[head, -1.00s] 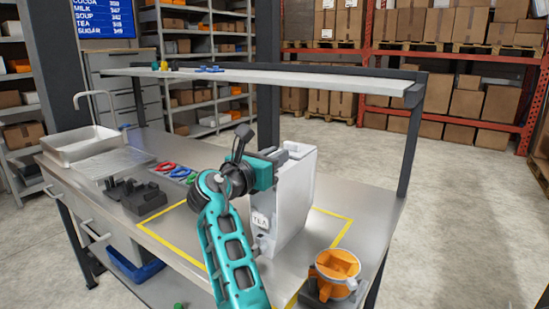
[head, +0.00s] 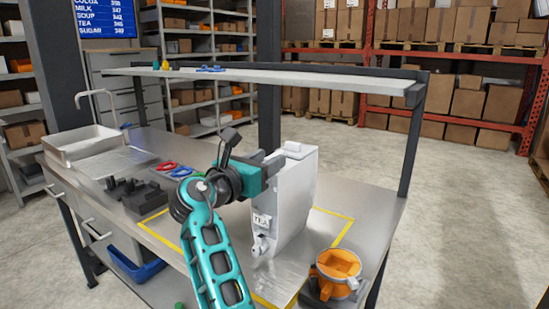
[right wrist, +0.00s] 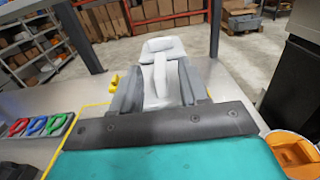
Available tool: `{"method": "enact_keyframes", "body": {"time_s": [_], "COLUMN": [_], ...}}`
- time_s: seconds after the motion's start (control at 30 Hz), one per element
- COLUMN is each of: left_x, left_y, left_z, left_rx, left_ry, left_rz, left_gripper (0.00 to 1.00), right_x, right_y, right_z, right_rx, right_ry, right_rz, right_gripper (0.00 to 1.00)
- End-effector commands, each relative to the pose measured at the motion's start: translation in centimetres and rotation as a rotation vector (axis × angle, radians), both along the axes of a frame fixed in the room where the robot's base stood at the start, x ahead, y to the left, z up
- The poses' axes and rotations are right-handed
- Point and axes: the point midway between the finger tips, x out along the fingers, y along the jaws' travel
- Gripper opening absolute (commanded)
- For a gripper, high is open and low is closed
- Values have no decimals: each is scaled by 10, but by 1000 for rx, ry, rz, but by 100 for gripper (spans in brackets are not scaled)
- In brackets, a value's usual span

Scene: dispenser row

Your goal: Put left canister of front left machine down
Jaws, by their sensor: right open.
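The canister (head: 288,207) is a tall, narrow white container with a "TEA" label and a small spout low on its front. It stands upright on the steel bench inside a yellow outline. My right gripper (head: 276,166) is at the upper part of the canister, coming from the left in the head view. In the right wrist view its open grey fingers (right wrist: 157,92) are on either side of the white canister (right wrist: 160,72); whether they touch it I cannot tell. My left gripper is not in view. No dispenser machine shows clearly.
An orange-and-grey container (head: 338,264) stands at the bench's near right corner. A black fixture (head: 136,194), coloured rings (head: 167,167) and a sink (head: 88,143) lie to the left. A raised shelf (head: 290,76) spans the bench's back. Bench surface right of the canister is bare.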

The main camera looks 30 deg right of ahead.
Motion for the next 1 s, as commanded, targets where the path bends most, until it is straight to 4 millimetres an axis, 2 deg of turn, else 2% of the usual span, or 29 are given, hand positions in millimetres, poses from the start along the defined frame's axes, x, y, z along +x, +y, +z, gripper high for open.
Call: {"method": "enact_keyframes", "body": {"time_s": [0.03, 0.2, 0.4, 0.6, 1.0], "left_x": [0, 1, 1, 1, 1], "left_y": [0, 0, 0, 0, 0], "left_z": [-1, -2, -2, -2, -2], "left_rx": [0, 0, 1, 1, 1], "left_ry": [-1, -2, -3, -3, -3], "left_rz": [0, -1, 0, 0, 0], "left_gripper": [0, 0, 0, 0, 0], "right_x": [-4, -18, -29, -32, -32], "right_y": [12, 45, 70, 77, 77], "right_z": [-2, -1, 0, 0, 0], "right_rx": [2, 2, -1, 0, 0], "right_ry": [1, 0, -1, -1, -1], "right_rz": [3, 1, -1, -2, -2], "right_gripper": [44, 44, 44, 44, 44]}}
